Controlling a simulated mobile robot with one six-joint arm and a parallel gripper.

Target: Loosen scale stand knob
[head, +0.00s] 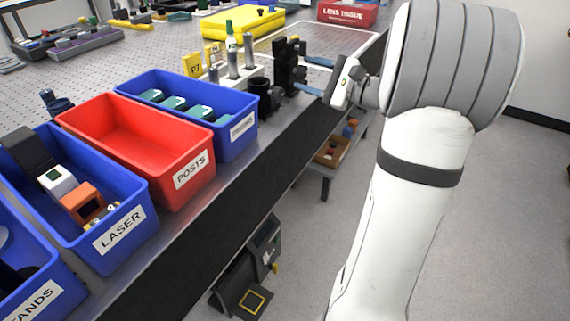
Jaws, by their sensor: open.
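A black upright stand (288,62) with short side parts stands near the front edge of the bench in the head view. It looks like the scale stand, but I cannot make out which part is its knob. My gripper (299,74) comes in from the right at bench height. Its two blue-tipped fingers are apart, one farther back and one nearer, right beside the stand. I see nothing held between them. Whether the fingers touch the stand or reach around the knob I cannot tell.
Blue and red bins line the bench's front edge, including a red POSTS bin (139,150) and a blue LASER bin (78,232). Metal posts with a green-white bottle (232,52) stand left of the stand. A yellow case (243,22) and a LENS TISSUE box (347,12) lie behind.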

